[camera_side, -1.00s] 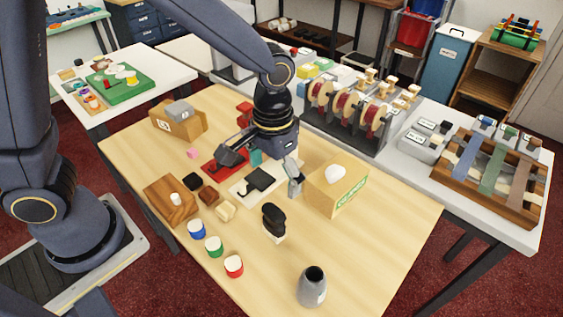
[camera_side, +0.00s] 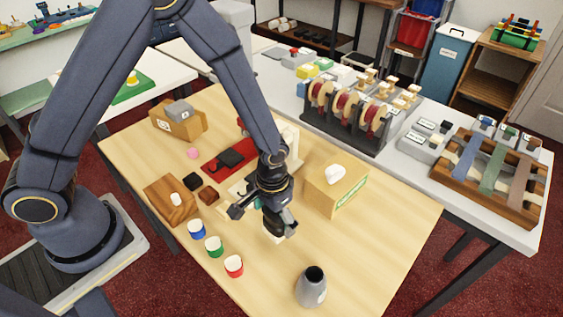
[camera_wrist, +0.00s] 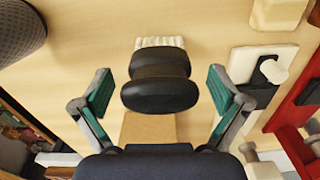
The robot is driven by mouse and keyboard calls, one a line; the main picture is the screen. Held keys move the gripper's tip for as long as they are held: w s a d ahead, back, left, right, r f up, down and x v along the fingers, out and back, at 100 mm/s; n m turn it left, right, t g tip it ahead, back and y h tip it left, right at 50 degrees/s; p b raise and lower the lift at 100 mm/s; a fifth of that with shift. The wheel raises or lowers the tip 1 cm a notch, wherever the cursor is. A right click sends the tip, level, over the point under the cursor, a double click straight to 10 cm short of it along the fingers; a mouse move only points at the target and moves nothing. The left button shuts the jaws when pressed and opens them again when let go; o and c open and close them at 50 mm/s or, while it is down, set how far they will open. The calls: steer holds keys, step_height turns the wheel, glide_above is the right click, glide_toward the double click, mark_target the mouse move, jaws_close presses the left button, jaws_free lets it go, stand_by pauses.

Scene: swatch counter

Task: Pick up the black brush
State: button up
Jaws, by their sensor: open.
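The black brush (camera_wrist: 160,82) stands on the wooden table, dark rounded handle up, with pale bristles (camera_wrist: 160,42) showing past its far side in the wrist view. In the side view its cream bristles (camera_side: 271,238) show under my gripper, and the handle is largely covered. My gripper (camera_side: 264,220) is open above the brush. In the wrist view the teal-padded fingers of my gripper (camera_wrist: 160,88) are spread to the left and right of the handle, with a gap on each side. Nothing is held.
A tan box with a white tissue (camera_side: 337,175) is close right of my gripper. A grey vase (camera_side: 312,288) stands in front. Blue (camera_side: 197,229), green (camera_side: 214,246) and red (camera_side: 234,265) jars are at left front. A red mat (camera_side: 229,160) lies behind.

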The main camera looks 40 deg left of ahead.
steer(key=shift+f, duration=0.2)
steer(key=c, duration=1.2)
